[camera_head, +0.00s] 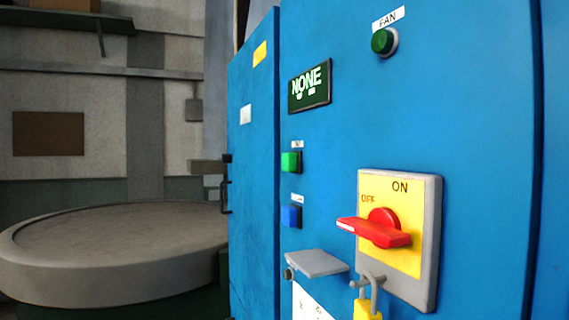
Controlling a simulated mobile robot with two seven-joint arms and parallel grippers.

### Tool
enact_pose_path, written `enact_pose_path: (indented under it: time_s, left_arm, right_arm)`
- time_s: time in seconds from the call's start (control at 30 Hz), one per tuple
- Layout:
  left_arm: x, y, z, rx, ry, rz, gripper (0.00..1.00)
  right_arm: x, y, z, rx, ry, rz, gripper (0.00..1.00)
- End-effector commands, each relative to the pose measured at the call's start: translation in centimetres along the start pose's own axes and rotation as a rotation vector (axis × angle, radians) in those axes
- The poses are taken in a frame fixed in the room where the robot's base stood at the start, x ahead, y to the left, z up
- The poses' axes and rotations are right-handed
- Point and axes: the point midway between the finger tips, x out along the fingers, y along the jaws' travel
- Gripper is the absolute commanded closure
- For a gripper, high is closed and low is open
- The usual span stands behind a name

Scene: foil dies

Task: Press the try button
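A blue cabinet (470,80) fills the right half of the head view. On its front sit a green square button (290,162) and, below it, a blue square button (291,216). Each has a small label above it that is too small to read, so I cannot tell which one is the try button. A round green button (383,41) labelled FAN is higher up. A dark display (310,86) reads NONE. Neither of my grippers is in view.
A red rotary handle (382,229) sticks out from a yellow ON/OFF plate (404,250). A yellow padlock (366,308) hangs below it. A grey flap (317,263) juts out under the blue button. A large round grey platform (120,278) stands at left.

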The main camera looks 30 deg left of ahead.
Motion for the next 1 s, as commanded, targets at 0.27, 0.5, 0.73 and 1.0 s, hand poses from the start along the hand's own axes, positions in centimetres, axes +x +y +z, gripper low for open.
enact_pose_path:
  time_s: [0.27,0.5,0.73,1.0]
  left_arm:
    - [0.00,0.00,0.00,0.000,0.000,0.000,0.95]
    - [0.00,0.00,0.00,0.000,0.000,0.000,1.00]
    - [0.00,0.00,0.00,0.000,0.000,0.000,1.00]
    - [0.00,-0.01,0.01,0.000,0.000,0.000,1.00]
  right_arm:
    - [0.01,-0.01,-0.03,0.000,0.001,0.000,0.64]
    - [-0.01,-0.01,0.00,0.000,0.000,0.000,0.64]
    - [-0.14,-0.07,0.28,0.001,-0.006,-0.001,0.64]
    - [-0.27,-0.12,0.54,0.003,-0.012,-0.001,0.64]
